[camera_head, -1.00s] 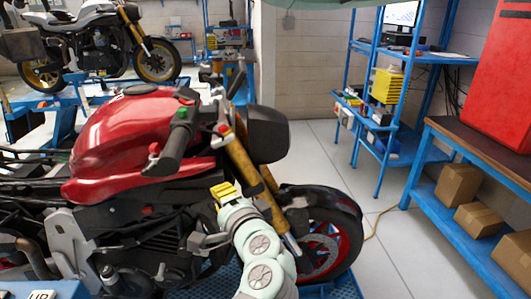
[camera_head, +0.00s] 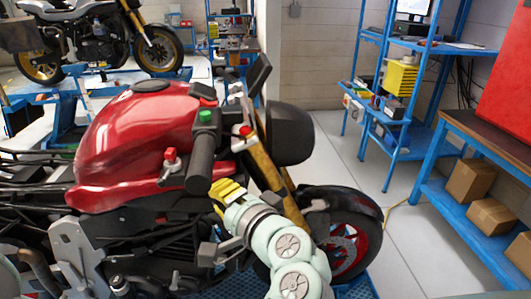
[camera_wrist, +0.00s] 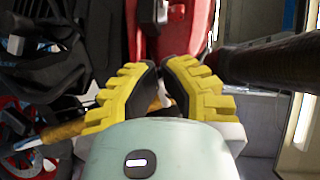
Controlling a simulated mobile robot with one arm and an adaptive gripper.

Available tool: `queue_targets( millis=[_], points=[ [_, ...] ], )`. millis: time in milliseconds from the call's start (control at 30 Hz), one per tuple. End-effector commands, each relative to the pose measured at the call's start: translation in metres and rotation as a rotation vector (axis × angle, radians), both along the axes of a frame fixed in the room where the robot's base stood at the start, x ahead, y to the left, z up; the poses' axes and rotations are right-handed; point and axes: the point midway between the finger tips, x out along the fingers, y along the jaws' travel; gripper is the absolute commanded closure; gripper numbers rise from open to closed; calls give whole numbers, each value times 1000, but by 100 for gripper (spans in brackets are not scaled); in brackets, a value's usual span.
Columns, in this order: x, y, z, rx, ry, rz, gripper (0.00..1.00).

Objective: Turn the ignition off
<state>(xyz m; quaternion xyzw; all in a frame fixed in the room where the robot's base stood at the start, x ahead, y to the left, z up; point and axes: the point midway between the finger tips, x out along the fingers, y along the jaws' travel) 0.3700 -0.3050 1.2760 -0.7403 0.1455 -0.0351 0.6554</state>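The red motorcycle (camera_head: 135,130) stands side-on in the head view, with its handlebar grip (camera_head: 202,158) pointing toward me. A green button (camera_head: 206,116) and a red button (camera_head: 245,131) show on the bar. A red-topped part (camera_head: 170,155) sits left of the grip. I cannot make out which part is the ignition. My gripper (camera_head: 226,190), with yellow fingers, is just below and right of the grip's end. In the wrist view its fingers (camera_wrist: 160,75) are close together with a narrow gap and no clear object held; a red surface (camera_wrist: 200,25) lies beyond.
The black headlight (camera_head: 288,133) and gold fork (camera_head: 262,165) are right of the handlebar, near my arm. The front wheel (camera_head: 350,235) is lower right. A blue shelf (camera_head: 405,140) and workbench (camera_head: 465,205) with boxes stand at right.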

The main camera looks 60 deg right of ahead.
Motion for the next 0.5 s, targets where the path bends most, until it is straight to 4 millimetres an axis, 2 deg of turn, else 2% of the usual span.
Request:
queue_targets(
  millis=[367,500],
  points=[
    [44,-9,-4,2,-5,8,100],
    [68,-15,-6,3,-5,11,100]
  ],
)
